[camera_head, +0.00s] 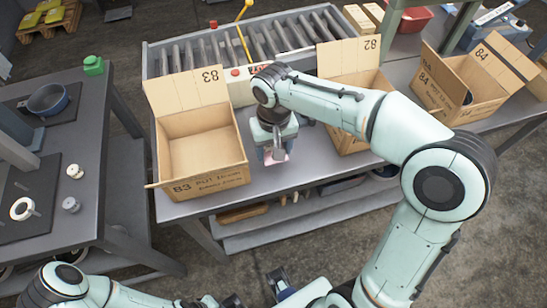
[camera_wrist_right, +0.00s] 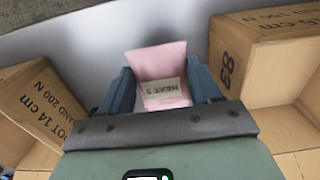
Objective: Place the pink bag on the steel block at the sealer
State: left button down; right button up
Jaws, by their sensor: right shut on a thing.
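The pink bag (camera_head: 277,157) is held in my right gripper (camera_head: 279,145) above the grey table, between two cartons. In the right wrist view the pink bag (camera_wrist_right: 160,62) with a pale printed label sits between the two blue-grey fingers of the right gripper (camera_wrist_right: 162,88), which are shut on it. My left arm is at the bottom left; its gripper (camera_head: 232,300) is at the bottom edge, partly cut off, and its opening is unclear. I cannot make out the steel block. A blue and white device (camera_head: 497,12) at the top right may be the sealer.
An open carton 83 (camera_head: 198,150) stands left of my right gripper, with carton 82 (camera_head: 352,62) to its right, partly behind my arm. Carton 84 (camera_head: 455,85) is farther right. A roller conveyor (camera_head: 180,65) runs behind. A side table (camera_head: 75,130) with a blue pan (camera_head: 47,100) is left.

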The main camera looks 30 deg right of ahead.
jog(key=shift+f+b, duration=0.3)
jog(key=shift+f, duration=1.9)
jog(key=shift+f, duration=0.2)
jog(key=o, duration=1.2)
jog(key=shift+r, duration=0.1)
